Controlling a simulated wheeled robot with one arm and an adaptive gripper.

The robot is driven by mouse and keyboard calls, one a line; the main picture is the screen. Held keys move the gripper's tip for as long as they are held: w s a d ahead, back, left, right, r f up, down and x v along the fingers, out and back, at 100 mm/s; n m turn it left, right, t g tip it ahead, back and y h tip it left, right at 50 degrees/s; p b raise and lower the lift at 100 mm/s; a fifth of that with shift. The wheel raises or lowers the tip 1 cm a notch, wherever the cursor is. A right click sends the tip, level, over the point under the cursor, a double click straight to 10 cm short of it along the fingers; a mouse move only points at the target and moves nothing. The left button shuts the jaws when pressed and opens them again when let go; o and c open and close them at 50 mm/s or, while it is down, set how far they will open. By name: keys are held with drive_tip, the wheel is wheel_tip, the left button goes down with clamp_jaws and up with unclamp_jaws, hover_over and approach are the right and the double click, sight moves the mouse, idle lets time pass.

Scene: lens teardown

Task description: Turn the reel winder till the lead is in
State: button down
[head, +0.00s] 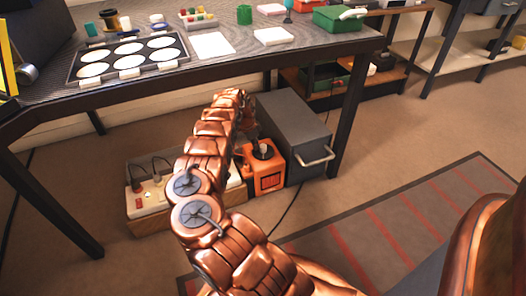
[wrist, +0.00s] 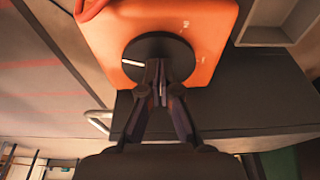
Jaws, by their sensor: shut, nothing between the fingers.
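The orange reel box (head: 271,180) stands on the floor under the workbench, and it fills the top of the wrist view (wrist: 205,25). Its round black winder (wrist: 180,50) faces my gripper in the wrist view and has a white mark at its left. My gripper (wrist: 162,82) is shut and empty, its fingertips in front of the winder's middle. I cannot tell whether they touch it. In the head view my arm hides most of the gripper. A dark lead (head: 291,211) runs across the floor from near the box.
A grey cabinet (head: 292,135) with a bar handle stands close at the right of the reel box. A box with a pale socket panel (head: 150,196) is at the left. The workbench top (head: 215,72) is above. Open floor lies to the right.

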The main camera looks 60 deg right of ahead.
drive_tip(key=shift+w+a+r, duration=0.15)
drive_tip(key=shift+w+a, duration=0.05)
drive_tip(key=shift+a, duration=0.1)
drive_tip(key=shift+r+p, duration=1.9)
drive_tip(key=shift+r, duration=0.9)
drive_tip(key=shift+w+a, duration=0.1)
drive_tip(key=shift+a, duration=0.05)
